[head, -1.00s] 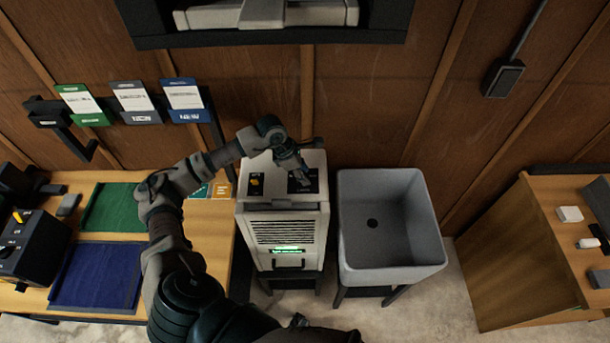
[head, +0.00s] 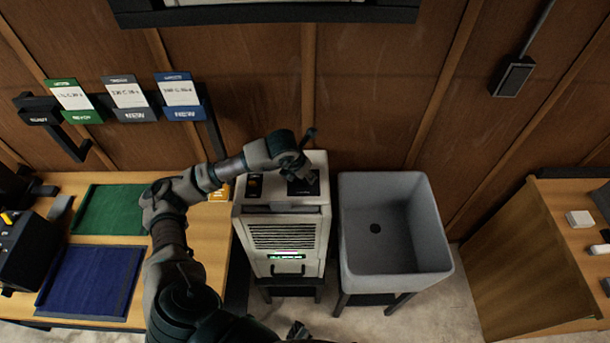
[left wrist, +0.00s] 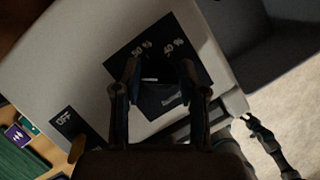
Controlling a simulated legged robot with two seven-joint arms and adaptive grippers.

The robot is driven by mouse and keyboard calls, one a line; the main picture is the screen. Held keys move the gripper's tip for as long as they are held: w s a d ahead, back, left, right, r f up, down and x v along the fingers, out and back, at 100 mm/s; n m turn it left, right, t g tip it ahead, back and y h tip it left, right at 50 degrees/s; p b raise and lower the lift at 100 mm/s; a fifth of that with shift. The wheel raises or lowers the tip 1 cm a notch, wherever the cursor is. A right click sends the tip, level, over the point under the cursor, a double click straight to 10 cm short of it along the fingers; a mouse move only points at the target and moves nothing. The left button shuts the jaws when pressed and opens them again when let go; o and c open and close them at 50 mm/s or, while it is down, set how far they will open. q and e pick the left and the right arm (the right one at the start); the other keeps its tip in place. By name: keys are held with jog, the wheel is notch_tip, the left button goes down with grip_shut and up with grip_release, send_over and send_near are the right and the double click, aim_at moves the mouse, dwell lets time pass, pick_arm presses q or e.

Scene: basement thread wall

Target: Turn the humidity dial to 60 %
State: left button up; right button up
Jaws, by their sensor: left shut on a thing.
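The pale dehumidifier cabinet (head: 285,238) stands between the wooden table and the grey sink. The dark humidity dial plate (left wrist: 196,72) is on the right of its top, with white "50 %" and "40 %" marks readable in the left wrist view. My left gripper (left wrist: 156,75) is over this plate, its fingers shut on the dark dial (left wrist: 150,80). A pale line shows on the dial between the fingertips; its exact setting cannot be told. In the head view my left gripper (head: 302,186) hides most of the dial. My right gripper (head: 298,331) shows only partly at the bottom edge.
An "OFF" plate (left wrist: 66,121) with a yellowish knob (left wrist: 77,149) is on the left of the top. A small green display (head: 287,255) is lit on the front, too small to read. The grey sink (head: 425,240) stands close at the right. Cards hang on the wall behind.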

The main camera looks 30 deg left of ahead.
pick_arm(q)
jog(key=shift+s+f+n+y, duration=0.15)
jog(key=shift+f+n+y, duration=0.15)
jog(key=shift+n, duration=0.4)
pick_arm(e)
jog(key=shift+w+a+r, duration=0.15)
jog(key=shift+w, duration=0.6)
pick_arm(q)
jog(key=o, duration=1.1)
jog(key=shift+s+a, duration=0.1)
jog(key=shift+o, duration=0.2)
jog(key=shift+r, duration=0.1)
jog(key=shift+r, duration=0.1)
pick_arm(e)
jog(key=shift+s, duration=0.1)
pick_arm(q)
jog(key=shift+r, duration=0.25)
jog(key=v, duration=1.1)
jog(key=shift+a, duration=0.1)
